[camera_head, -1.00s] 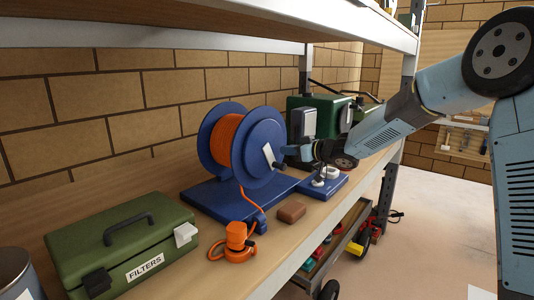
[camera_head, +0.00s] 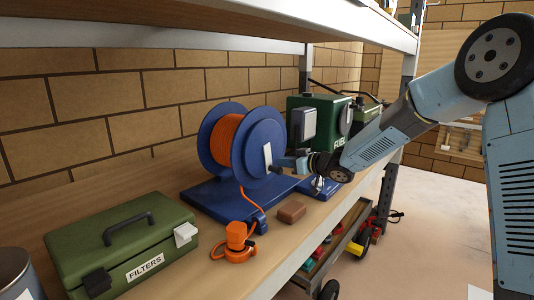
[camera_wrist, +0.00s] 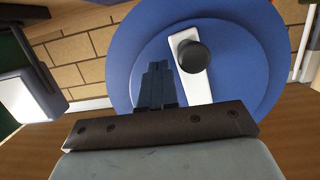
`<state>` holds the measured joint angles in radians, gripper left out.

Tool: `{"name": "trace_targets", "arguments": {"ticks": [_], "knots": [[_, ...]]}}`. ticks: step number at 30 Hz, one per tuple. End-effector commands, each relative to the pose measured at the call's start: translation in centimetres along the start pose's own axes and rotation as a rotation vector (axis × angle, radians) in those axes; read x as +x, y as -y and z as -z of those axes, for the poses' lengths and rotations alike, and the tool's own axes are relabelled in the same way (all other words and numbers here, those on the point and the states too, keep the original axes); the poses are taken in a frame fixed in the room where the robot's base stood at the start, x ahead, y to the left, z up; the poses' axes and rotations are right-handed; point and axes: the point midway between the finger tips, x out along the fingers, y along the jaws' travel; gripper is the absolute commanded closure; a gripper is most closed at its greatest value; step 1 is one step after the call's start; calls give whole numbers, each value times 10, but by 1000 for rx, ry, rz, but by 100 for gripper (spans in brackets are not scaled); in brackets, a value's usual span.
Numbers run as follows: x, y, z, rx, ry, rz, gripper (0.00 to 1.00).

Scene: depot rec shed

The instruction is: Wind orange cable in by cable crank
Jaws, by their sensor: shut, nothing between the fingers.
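The blue cable reel (camera_head: 258,135) stands on a blue base on the shelf, with orange cable (camera_head: 226,140) wound between its flanges. A length of cable runs down from it to the orange connector (camera_head: 238,243) on the shelf. The cable crank (camera_head: 267,154) is a white arm on the reel's near face, also in the wrist view (camera_wrist: 197,84), with a dark round knob (camera_wrist: 194,56). My gripper (camera_head: 285,162) is shut and empty, just right of the knob in the head view. In the wrist view its fingers (camera_wrist: 159,78) appear left of the crank; contact is unclear.
A green FILTERS box (camera_head: 125,240) stands at front left. A brown block (camera_head: 291,211) lies near the shelf's front edge. A green FUEL can (camera_head: 322,115) stands behind my gripper. The upper shelf (camera_head: 250,27) hangs above. The floor to the right is partly clear.

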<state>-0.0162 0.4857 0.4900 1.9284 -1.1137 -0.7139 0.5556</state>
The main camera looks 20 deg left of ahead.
Motion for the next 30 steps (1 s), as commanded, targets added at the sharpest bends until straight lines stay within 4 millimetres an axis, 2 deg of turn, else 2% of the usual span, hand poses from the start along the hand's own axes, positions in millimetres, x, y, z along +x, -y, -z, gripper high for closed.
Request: {"name": "trace_targets", "arguments": {"ticks": [7,15,25,30], "knots": [[0,2,-1,0,0,1,100],[2,18,-12,1,0,1,100],[2,20,-12,0,0,1,100],[4,33,-15,1,0,2,100]]}}
